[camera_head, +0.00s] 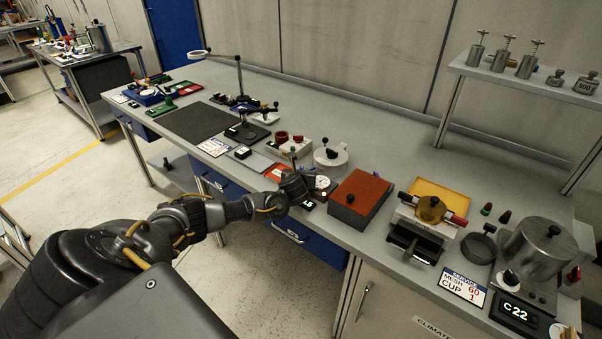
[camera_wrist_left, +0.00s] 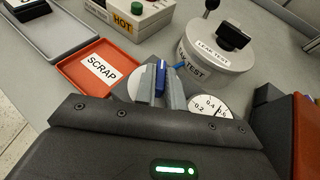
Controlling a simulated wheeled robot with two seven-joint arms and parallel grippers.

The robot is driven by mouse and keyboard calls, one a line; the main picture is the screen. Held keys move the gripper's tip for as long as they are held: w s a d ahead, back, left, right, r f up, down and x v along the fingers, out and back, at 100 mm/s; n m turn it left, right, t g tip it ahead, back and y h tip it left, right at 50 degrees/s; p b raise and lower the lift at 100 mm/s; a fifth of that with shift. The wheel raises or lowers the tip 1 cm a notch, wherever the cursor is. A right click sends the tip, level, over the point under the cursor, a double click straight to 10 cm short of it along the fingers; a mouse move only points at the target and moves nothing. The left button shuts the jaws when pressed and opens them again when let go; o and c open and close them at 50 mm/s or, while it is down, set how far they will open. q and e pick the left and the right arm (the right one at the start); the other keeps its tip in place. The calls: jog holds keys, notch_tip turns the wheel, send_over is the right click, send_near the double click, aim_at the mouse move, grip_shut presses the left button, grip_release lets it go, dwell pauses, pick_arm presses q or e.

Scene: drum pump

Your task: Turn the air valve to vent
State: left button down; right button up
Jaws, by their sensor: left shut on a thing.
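My left gripper (camera_head: 298,182) reaches over the bench from the left. In the left wrist view its two grey fingers (camera_wrist_left: 161,92) are shut on a small blue lever (camera_wrist_left: 161,76), which looks like the handle of the air valve. The valve's body is mostly hidden behind my fingers and gripper housing. A white dial gauge (camera_wrist_left: 211,105) stands just right of the fingers; it also shows in the head view (camera_head: 322,183). The round white leak test pot (camera_wrist_left: 215,62) with a black knob stands behind the gauge. My right gripper is not in view.
An orange scrap tray (camera_wrist_left: 92,73) lies left of the fingers. A box with a "HOT" label (camera_wrist_left: 124,20) stands behind. A red-topped box (camera_head: 359,196) stands close on the right in the head view. A dark mat (camera_head: 205,123) lies farther left.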

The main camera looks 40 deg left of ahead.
pick_arm(q)
jog(key=shift+w+d+n+g+y+p, duration=0.15)
jog(key=shift+n+g+y+p, duration=0.25)
jog(key=shift+n+g+y, duration=0.8)
jog(key=shift+n, duration=0.3)
jog(key=c, duration=1.5)
grip_release()
jog(key=shift+r, duration=0.1)
jog(key=p+v, duration=0.2)
jog(key=v, duration=0.6)
jog(key=shift+d+r, duration=0.1)
jog(key=shift+d, duration=0.1)
jog(key=shift+s+d+r+p, duration=0.15)
jog(key=shift+s+d+p, duration=0.15)
jog(key=shift+p, duration=0.1)
jog(key=shift+s+d+r+p, duration=0.1)
jog(key=shift+s+d+p, duration=0.35)
jog(key=shift+s, duration=0.15)
